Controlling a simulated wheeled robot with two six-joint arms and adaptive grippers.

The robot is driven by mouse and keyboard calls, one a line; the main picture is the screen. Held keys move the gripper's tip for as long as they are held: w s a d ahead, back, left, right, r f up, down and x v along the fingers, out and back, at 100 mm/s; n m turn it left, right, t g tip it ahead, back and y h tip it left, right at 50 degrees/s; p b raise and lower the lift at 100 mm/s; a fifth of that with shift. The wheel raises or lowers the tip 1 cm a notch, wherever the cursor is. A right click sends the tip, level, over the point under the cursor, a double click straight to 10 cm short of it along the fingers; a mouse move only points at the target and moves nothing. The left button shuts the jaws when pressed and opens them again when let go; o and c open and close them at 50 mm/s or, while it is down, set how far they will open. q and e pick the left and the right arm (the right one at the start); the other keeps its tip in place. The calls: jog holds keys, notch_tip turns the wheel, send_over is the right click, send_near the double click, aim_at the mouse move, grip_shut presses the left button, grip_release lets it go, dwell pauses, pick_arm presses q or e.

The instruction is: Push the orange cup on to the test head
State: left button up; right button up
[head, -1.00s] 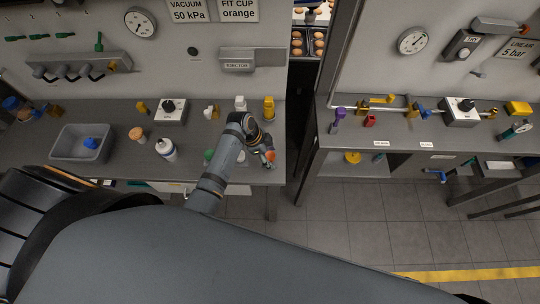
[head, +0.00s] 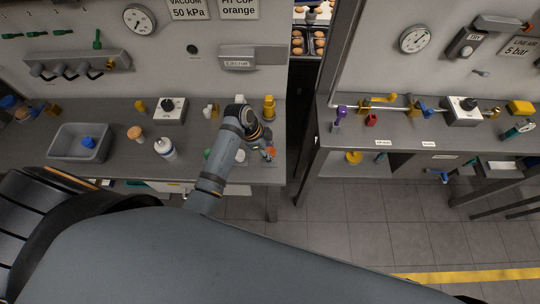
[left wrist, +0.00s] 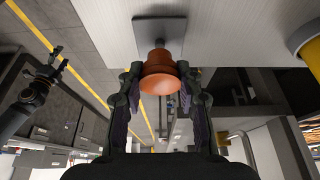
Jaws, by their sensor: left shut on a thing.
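The orange cup (left wrist: 160,72) is held between the fingers of my left gripper (left wrist: 163,103) in the left wrist view. Its orange colour also shows small at the gripper (head: 268,153) in the head view, above the right end of the left bench. Just beyond the cup is a dark square plate with a short stem (left wrist: 158,28), which looks like the test head. The cup overlaps the stem's end, and I cannot tell whether it is seated on it or only in front of it.
A yellow cylinder (left wrist: 309,45) stands at the right in the left wrist view.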

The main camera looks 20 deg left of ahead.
pick_arm(q)
jog(key=s+a+r+b, duration=0.2)
jog(key=s+a+r, duration=0.5)
jog(key=s+r, duration=0.3)
jog(key=shift+s+r, duration=0.25)
jog(key=shift+s, duration=0.8)
pick_arm(e)
jog(key=shift+s+f, duration=0.1)
jog(key=shift+f, duration=1.4)
pick_arm(q)
jog(key=shift+a, duration=0.1)
